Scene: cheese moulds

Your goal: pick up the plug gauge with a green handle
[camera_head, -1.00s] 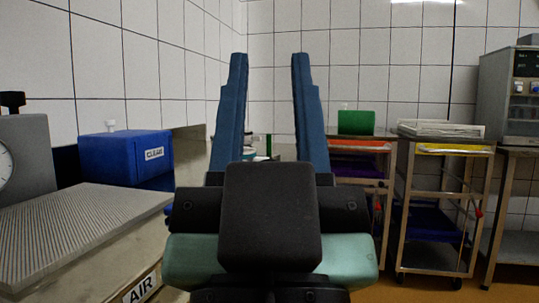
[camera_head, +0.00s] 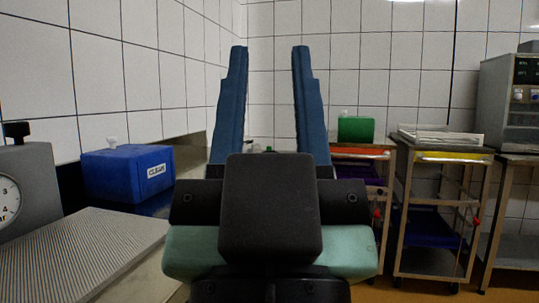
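My gripper (camera_head: 270,48) is in the middle of the view, seen from behind. Its two blue stepped fingers point up and away and stand wide apart, with only the tiled wall showing between their upper parts. A tiny green tip (camera_head: 269,149) shows between the finger bases, just above the gripper's black body. It may be the green handle of the plug gauge, but nearly all of it is hidden. I cannot tell how far it is from the fingers.
On the right are steel trolleys (camera_head: 400,215), a green box (camera_head: 356,130) and a grey machine (camera_head: 510,100). Tiled walls close the back and left.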

